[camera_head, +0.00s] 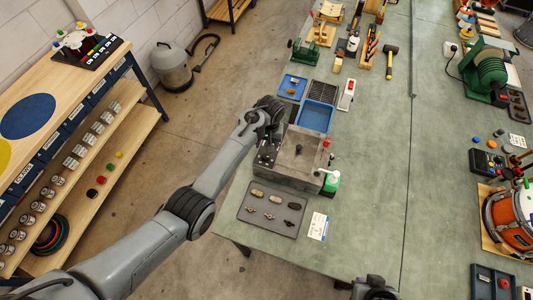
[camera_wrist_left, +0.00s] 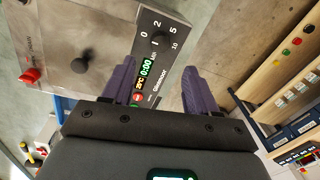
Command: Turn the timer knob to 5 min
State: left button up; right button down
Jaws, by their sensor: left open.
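The timer knob (camera_wrist_left: 159,38) is a small dark knob on the front panel of a grey metal cleaner (camera_head: 297,157), beside the printed numbers 0, 2, 5 and 10. Its exact pointing is too small to tell. A lit display (camera_wrist_left: 146,68) beside it reads 0:00 in green. My left gripper (camera_wrist_left: 157,64) is open, with its two purple fingers apart and nothing between them. It is over the panel side of the cleaner, and the knob shows beyond the gap, apart from the fingers. In the head view my left gripper (camera_head: 267,152) is at the cleaner's left side.
The cleaner's lid has a dark knob (camera_wrist_left: 84,60), and a red tap (camera_wrist_left: 30,75) sits near its edge. The bench middle is clear.

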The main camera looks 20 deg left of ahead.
aim_at(266, 155)
pick_arm(q)
jog(key=f+b, duration=0.1)
jog(key=f, duration=0.7)
jog(key=shift+a+f+b, duration=0.15)
jog(key=shift+a+b, duration=0.05)
jog(key=shift+b, duration=0.1)
jog(key=c, duration=1.1)
